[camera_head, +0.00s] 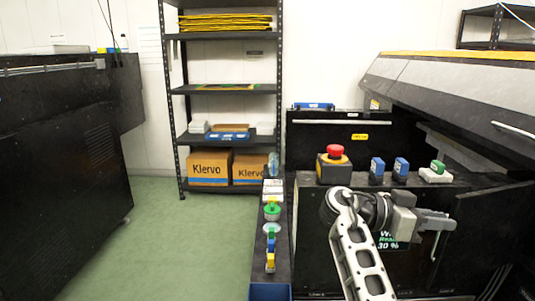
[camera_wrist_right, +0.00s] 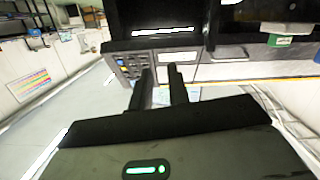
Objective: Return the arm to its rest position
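My right arm reaches in from the bottom of the head view and bends right at the wrist. Its gripper (camera_head: 440,220) points right, in front of the black machine front and below the ledge. In the right wrist view the two dark fingers (camera_wrist_right: 162,72) stand apart with nothing held between them, so it is open and empty. My left arm and gripper are not in view.
Several small items line a narrow shelf (camera_head: 258,245). The green floor (camera_head: 170,240) is clear.

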